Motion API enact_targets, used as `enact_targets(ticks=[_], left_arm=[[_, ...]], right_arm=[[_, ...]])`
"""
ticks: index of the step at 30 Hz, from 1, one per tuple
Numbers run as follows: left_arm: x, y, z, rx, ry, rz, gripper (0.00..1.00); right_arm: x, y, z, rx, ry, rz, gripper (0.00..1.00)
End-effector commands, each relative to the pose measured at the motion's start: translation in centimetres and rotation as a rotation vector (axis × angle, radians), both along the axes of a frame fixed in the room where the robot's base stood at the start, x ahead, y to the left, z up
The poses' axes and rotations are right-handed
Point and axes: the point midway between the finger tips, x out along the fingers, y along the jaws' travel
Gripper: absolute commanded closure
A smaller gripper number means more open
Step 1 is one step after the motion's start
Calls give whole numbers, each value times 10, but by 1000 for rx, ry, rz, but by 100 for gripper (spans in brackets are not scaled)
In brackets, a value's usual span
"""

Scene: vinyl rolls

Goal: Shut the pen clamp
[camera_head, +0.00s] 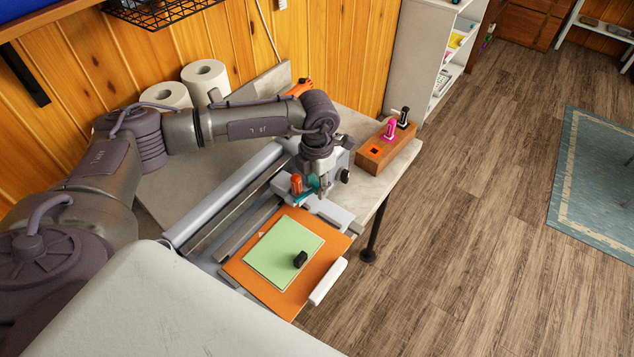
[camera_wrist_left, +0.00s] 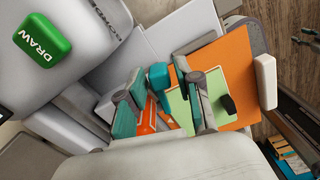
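The cutting plotter (camera_head: 225,200) stands on the table with its carriage at the right end of the rail. An orange pen (camera_head: 296,184) stands upright in the carriage, beside a teal part that looks like the pen clamp (camera_head: 313,183). My left gripper (camera_head: 324,186) points down at the carriage, just right of the pen. In the wrist view, its two fingers (camera_wrist_left: 160,92) are apart, with the teal clamp (camera_wrist_left: 159,76) and the orange pen (camera_wrist_left: 147,118) showing between them. Whether a finger touches the clamp, and the clamp's exact angle, I cannot tell. My right gripper is not in view.
An orange mat (camera_head: 245,270) with a green sheet (camera_head: 275,250) and a black knob-like piece (camera_head: 300,259) lies before the carriage. A wooden holder (camera_head: 372,160) with a pink pen (camera_head: 390,129) and a black pen (camera_head: 404,117) stands right. White rolls (camera_head: 204,78) stand behind my arm.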

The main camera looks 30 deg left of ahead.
Motion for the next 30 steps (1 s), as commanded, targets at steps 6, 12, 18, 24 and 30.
enact_targets(ticks=[6, 12, 18, 24, 30], left_arm=[[0, 0, 0, 0, 0, 0, 100], [2, 4, -3, -1, -1, 71, 100], [6, 13, -2, -2, -1, 243, 100], [6, 12, 0, -1, -1, 244, 73], [6, 12, 0, -1, -1, 243, 54]], right_arm=[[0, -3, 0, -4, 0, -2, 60], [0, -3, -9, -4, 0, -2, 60], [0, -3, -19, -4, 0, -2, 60], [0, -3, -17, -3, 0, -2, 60], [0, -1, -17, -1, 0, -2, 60]])
